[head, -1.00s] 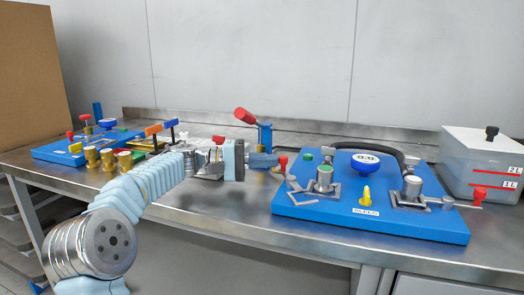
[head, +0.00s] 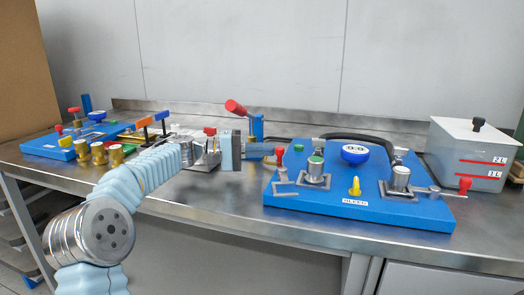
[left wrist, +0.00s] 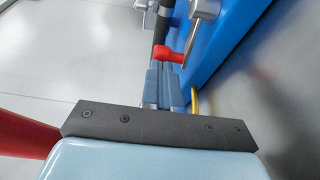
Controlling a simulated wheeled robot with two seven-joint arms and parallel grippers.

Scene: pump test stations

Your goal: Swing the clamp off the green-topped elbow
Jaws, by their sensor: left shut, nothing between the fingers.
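The green-topped elbow (head: 316,168) stands upright on a grey base plate at the left of the right-hand blue board (head: 380,212). The clamp's grey metal parts (head: 284,179) lie just left of it. A red knob (head: 279,151) rises above them and also shows in the left wrist view (left wrist: 172,54). My left gripper (head: 270,151) is shut and empty, its fingertips close beside the red knob. In the left wrist view the closed fingers (left wrist: 165,84) point at the knob; I cannot tell whether they touch it. My right gripper is out of view.
A blue fixture (head: 256,127) with a red lever (head: 237,108) stands just behind my left gripper. A second elbow (head: 400,180), a yellow bleed knob (head: 354,187) and a black hose share the board. A grey tank (head: 465,155) stands right.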

